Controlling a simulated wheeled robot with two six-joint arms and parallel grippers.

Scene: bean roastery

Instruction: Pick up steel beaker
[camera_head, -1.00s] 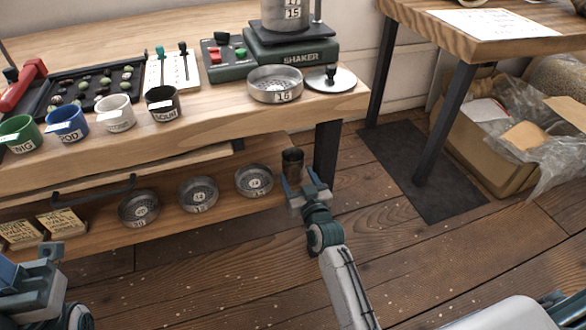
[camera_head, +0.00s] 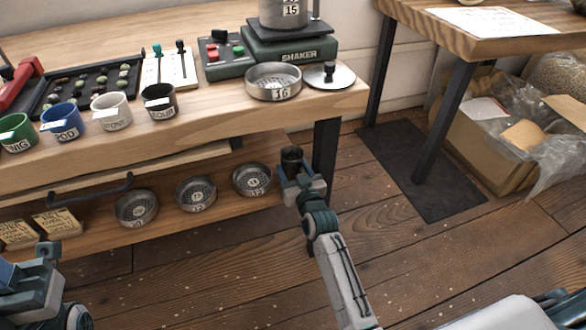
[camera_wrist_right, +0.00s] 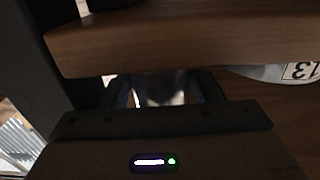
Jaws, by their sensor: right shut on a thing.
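The steel beaker (camera_head: 291,158) is a small dark metal cup at the right end of the lower shelf, close to the bench leg. My right gripper (camera_head: 291,172) is shut on it, and the beaker stands upright between the fingers. Whether its base touches the shelf is hidden. In the right wrist view the beaker (camera_wrist_right: 160,95) shows dimly as a shiny shape between the fingers, below a wooden edge. My left gripper (camera_head: 30,285) is at the lower left, away from the shelf; its fingertips are not clear.
Sieve pans (camera_head: 252,179) stand in a row left of the beaker on the lower shelf. The bench top edge (camera_head: 230,125) overhangs it, and a dark bench leg (camera_head: 325,160) stands right beside it. The floor (camera_head: 400,260) in front is open.

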